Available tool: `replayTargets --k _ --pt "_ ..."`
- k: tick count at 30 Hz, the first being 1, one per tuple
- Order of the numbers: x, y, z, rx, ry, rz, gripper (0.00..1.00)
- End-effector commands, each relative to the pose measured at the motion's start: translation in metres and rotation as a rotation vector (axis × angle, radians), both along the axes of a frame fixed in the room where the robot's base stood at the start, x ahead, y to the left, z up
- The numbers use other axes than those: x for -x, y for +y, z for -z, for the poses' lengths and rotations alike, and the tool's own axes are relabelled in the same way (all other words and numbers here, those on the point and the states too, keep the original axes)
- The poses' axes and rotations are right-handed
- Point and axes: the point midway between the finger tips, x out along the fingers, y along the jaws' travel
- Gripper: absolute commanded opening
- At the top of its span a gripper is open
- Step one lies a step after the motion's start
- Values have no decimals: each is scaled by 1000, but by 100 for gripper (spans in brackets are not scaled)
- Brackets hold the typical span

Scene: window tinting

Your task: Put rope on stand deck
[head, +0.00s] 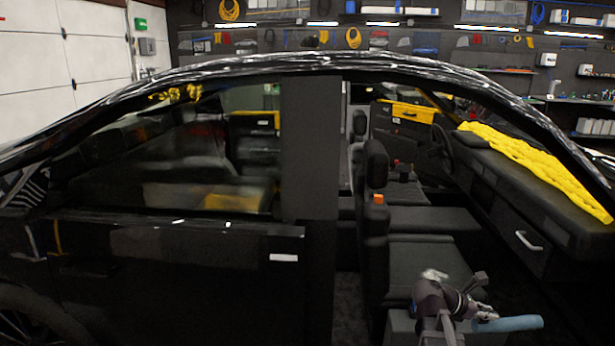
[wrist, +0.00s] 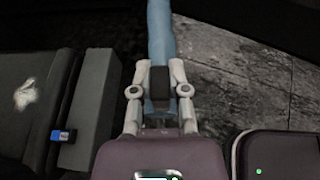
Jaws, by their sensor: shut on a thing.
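A light blue, smooth, rope-like roll (head: 508,323) sticks out to the right of my gripper (head: 480,312) at the lower right of the head view. In the wrist view the same blue roll (wrist: 160,35) runs away from me between the pale fingers of my gripper (wrist: 161,85). The fingers are closed on it from both sides, and a dark block lies across it there. The roll's far end is cut off by the top of the wrist view. I cannot make out a stand deck for certain in either view.
A black car with an open door area fills the head view. Its seats (head: 418,253) are behind and left of my gripper, and a yellow cloth (head: 535,165) lies along the dashboard. A grey block (wrist: 92,110) and bare floor (wrist: 245,75) flank the roll in the wrist view.

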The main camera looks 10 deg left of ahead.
Motion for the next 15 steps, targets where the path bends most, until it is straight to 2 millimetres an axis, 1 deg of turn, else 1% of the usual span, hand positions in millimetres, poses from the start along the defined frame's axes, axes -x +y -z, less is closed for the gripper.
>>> replayTargets --k 1,15 --pt "0 0 -18 1 0 0 0" --pt "0 0 -97 1 0 0 0"
